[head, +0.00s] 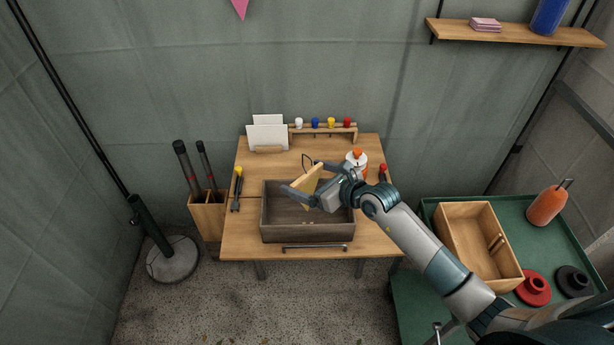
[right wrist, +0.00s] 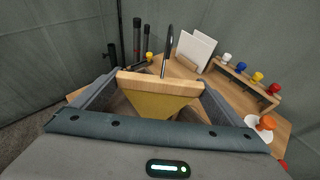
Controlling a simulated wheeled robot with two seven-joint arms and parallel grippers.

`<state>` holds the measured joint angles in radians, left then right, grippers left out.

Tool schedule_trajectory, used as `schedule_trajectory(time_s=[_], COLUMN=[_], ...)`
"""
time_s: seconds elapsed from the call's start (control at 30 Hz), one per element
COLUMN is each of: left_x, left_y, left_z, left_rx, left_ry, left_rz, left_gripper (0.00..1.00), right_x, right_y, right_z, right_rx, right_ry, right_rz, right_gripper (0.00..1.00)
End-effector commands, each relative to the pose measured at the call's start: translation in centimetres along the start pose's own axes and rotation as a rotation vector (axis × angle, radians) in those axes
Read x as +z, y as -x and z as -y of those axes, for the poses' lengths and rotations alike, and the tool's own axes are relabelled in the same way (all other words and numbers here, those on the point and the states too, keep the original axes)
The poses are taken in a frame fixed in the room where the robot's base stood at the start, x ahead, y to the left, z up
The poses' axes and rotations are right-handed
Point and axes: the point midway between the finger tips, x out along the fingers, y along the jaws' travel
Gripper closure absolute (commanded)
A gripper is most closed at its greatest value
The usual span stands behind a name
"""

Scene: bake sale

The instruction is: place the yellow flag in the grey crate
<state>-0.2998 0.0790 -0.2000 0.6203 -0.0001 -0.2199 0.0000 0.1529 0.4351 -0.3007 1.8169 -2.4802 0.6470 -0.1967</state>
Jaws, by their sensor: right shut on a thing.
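The yellow flag (head: 308,183) is held in my right gripper (head: 304,178), above the grey crate (head: 306,233). In the right wrist view the flag is a yellow triangle (right wrist: 160,104) hanging from a pale wooden bar. The right gripper (right wrist: 157,92) is shut on it, with one grey finger at each side. The grey crate is an open, brownish-grey box on the wooden table, and the arm covers part of its back and right side. The flag appears clear of the crate's floor, but its exact height is hard to tell. My left gripper is not in view.
A wooden holder with dark rods (head: 208,217) stands left. A green table (head: 432,208) with a wooden box stands right.

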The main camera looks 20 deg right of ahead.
Motion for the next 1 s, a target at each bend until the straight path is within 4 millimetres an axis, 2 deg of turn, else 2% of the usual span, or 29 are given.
schedule_trajectory(time_s=[0.7,0.73,1.0], left_x=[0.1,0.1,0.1], left_y=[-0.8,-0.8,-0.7], left_z=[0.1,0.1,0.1], left_rx=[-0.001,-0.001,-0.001], left_ry=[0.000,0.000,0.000], left_rz=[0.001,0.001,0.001], left_gripper=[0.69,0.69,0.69], right_x=[-1.1,-1.1,-1.0], right_y=[-0.5,-0.5,-0.4], right_z=[0.0,0.0,0.0], right_rx=[0.000,0.000,0.000], right_ry=[-0.002,-0.002,-0.001], right_rz=[0.001,0.000,0.000], right_gripper=[0.28,0.00,0.00])
